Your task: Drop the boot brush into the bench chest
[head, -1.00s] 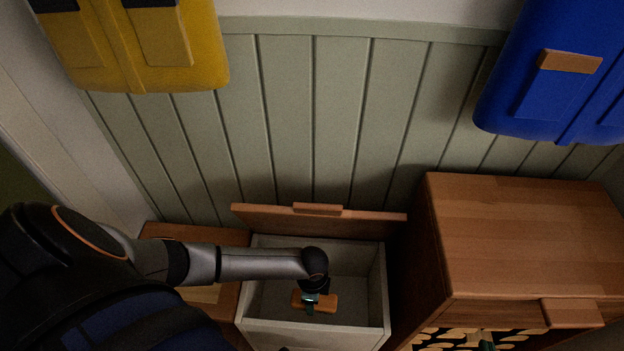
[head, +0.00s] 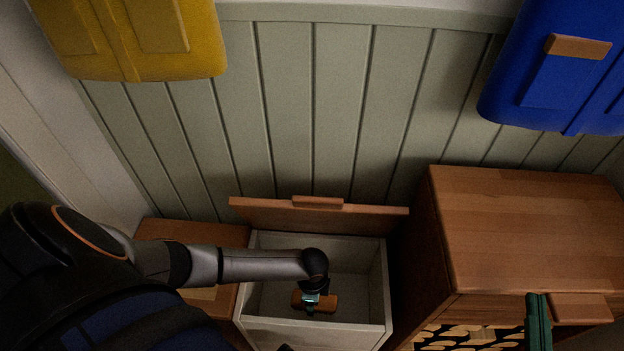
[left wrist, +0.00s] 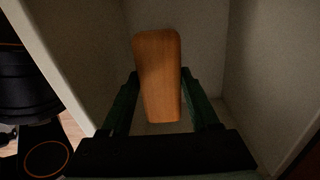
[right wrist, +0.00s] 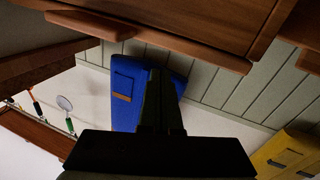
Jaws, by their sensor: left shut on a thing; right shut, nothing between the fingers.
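The boot brush shows as an orange-brown wooden block (head: 327,303); it also fills the middle of the left wrist view (left wrist: 158,75). My left gripper (head: 311,298) reaches down inside the open bench chest (head: 315,331) and is shut on the brush, with one green finger on each side in the left wrist view. The brush is between the chest's pale walls; its bristles are hidden. The chest's wooden lid (head: 318,218) stands raised at the back. My right gripper (head: 538,305) is shut and empty, in front of the wooden cabinet at the right.
The wooden cabinet (head: 530,220) stands right of the chest, with a protruding handle (head: 580,308). A wooden bench section (head: 190,232) lies left of the chest. Yellow (head: 140,40) and blue (head: 560,70) hanging things are on the panelled wall above.

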